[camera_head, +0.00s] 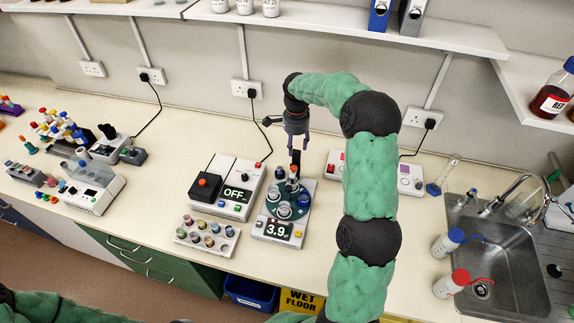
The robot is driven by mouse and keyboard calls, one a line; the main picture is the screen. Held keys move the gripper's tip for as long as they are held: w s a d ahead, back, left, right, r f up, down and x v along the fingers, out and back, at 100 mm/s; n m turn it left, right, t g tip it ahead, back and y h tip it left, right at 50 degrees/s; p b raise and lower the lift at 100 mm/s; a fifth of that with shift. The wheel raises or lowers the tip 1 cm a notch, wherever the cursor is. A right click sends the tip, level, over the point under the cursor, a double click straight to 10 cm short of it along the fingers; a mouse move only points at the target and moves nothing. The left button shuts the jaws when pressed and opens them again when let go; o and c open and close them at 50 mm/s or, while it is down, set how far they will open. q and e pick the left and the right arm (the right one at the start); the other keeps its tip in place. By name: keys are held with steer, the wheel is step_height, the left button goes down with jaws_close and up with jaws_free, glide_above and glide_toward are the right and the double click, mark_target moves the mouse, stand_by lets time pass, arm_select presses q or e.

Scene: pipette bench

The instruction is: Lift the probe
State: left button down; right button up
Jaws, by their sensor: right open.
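A meter (271,228) with a display reading 3.9 stands in the middle of the bench. It carries a round dark turntable (270,210) with several small beakers. A slim upright piece with a reddish top, which looks like the probe (293,172), stands at the back of the turntable, in front of a dark post; its lower end is hard to make out. My right gripper (296,148) points down just above the probe and post, open, with nothing between its fingers. I cannot tell whether it touches them. My left gripper is not in view.
A box reading OFF (236,193) and a rack of small vials (207,237) stand left of the meter. A white box with coloured buttons (410,180) is partly behind my right arm. A sink (510,275) with wash bottles lies right.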

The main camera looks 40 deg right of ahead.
mark_target(293, 167)
steer(key=f, duration=1.1)
steer(key=shift+w+f, duration=0.2)
steer(key=shift+w, duration=0.15)
steer(key=shift+r, duration=0.1)
jaws_close()
